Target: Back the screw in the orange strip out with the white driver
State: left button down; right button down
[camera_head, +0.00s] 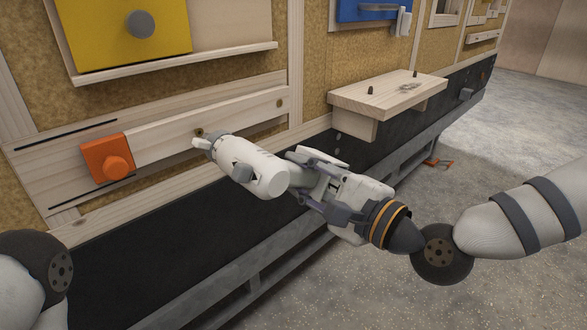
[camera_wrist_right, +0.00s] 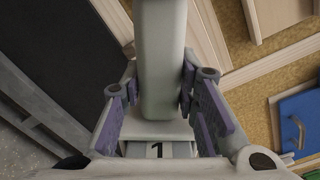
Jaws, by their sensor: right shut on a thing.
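The white driver (camera_head: 262,172) is held in my right gripper (camera_head: 294,168), roughly level, its tip pointing left at the wooden wall. In the right wrist view the driver's pale body (camera_wrist_right: 160,60) lies between the two finger pads. Its tip is close to a dark screw (camera_head: 199,132) in the pale wooden strip; whether it touches cannot be told. A second dark screw (camera_head: 279,103) sits further right in that strip. An orange block with a round knob (camera_head: 107,158) is at the strip's left end; I see no separate orange strip. My left gripper is out of view.
A yellow panel with a grey knob (camera_head: 130,40) is above the strip. A small wooden shelf with dark pegs (camera_head: 388,100) juts out at the right. A blue panel (camera_head: 372,10) is higher up. Open floor (camera_head: 500,130) lies to the right.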

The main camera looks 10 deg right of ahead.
jog(key=shift+s+d+r, duration=0.25)
jog(key=shift+s+r, duration=0.1)
jog(key=shift+d, duration=0.25)
jog(key=d, duration=0.7)
jog(key=shift+w+d+f, duration=0.15)
jog(key=shift+w+d, duration=0.1)
jog(key=shift+w, duration=0.15)
jog(key=shift+d, duration=0.1)
